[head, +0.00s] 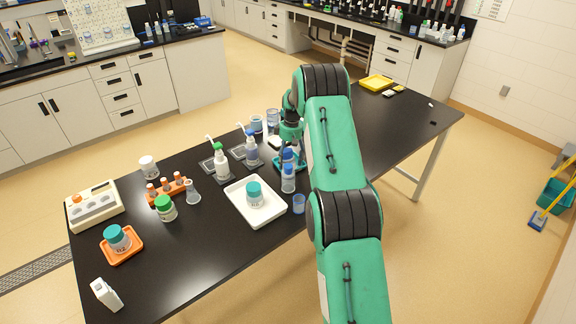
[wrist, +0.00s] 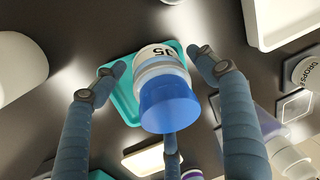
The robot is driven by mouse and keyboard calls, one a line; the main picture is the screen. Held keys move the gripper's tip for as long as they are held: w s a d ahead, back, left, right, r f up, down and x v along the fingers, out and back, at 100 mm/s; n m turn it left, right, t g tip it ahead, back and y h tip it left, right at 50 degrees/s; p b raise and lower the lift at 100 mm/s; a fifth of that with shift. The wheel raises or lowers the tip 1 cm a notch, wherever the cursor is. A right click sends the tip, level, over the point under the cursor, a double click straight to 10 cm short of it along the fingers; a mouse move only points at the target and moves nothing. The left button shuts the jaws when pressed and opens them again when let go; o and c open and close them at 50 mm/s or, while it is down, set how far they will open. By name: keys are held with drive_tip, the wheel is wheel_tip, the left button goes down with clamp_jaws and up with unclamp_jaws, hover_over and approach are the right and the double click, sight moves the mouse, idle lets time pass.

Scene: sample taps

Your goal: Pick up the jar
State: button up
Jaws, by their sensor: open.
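A white jar with a blue lid (wrist: 170,105) and a dark number on its label stands on a teal tray (wrist: 124,98) in the wrist view. My gripper (wrist: 157,61) is open, with fingers on both sides of the jar and another finger below it in the picture. I see no clear contact between fingers and jar. In the head view my gripper (head: 290,136) is above the teal tray (head: 277,163), and the jar's blue lid (head: 287,154) shows just below it, partly hidden behind a blue-capped bottle (head: 288,179).
A white tray (head: 268,216) with a teal-lidded jar (head: 254,195) lies left of the bottle. A blue cup (head: 299,204) stands close by.

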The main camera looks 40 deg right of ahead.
sight(287, 152)
drive_tip(key=c, duration=1.4)
drive_tip(key=shift+r, duration=0.1)
drive_tip(key=shift+r+p, duration=0.6)
drive_tip(key=shift+r, duration=4.35)
